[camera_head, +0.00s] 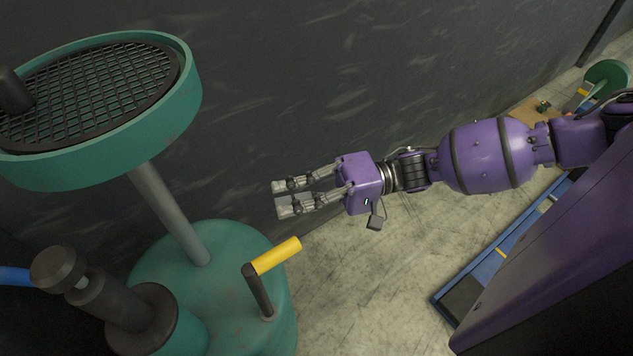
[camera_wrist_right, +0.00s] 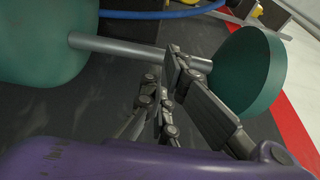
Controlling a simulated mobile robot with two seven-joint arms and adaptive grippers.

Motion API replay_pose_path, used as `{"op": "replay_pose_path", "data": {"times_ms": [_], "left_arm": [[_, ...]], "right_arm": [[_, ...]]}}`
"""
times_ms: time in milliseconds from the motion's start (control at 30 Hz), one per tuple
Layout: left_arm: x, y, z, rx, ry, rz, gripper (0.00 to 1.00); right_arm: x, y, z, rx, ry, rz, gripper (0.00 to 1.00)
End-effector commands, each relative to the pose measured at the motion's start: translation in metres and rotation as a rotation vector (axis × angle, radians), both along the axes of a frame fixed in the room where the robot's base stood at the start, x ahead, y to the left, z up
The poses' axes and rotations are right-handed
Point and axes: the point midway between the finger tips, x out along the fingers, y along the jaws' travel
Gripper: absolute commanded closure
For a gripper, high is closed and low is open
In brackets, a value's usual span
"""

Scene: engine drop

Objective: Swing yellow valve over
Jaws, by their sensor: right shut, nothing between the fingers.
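The yellow valve handle (camera_head: 277,255) sticks out to the right and slightly up from a dark upright stem (camera_head: 259,292) on a green tank (camera_head: 225,275). My right gripper (camera_head: 278,199) comes in from the right in the head view. Its fingers point left, beside the grey pole and above the handle in the picture, apart from the handle. It is shut and empty. In the wrist view its fingers (camera_wrist_right: 175,80) overlap the grey pole, and I cannot make out the valve handle there. My left gripper is not in view.
A grey pole (camera_head: 171,213) rises from the tank to a wide green dish (camera_head: 130,140) with a black mesh top. A dark cylindrical fitting (camera_head: 130,305) stands at the lower left, near a blue hose (camera_head: 14,275). A dark wall is behind.

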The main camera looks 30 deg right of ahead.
Motion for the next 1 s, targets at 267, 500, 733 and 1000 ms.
{"op": "replay_pose_path", "data": {"times_ms": [267, 500, 733, 1000], "left_arm": [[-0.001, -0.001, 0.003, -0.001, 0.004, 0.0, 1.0], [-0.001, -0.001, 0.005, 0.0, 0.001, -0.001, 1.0], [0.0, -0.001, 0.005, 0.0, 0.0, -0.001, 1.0], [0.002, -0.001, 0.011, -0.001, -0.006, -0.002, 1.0]], "right_arm": [[-0.024, 0.011, 0.001, -0.001, 0.003, 0.0, 1.0], [-0.037, 0.011, 0.0, -0.001, 0.001, 0.0, 1.0], [-0.037, 0.011, 0.0, -0.001, 0.0, 0.0, 1.0], [-0.036, 0.016, 0.002, 0.002, -0.001, -0.013, 1.0]]}}
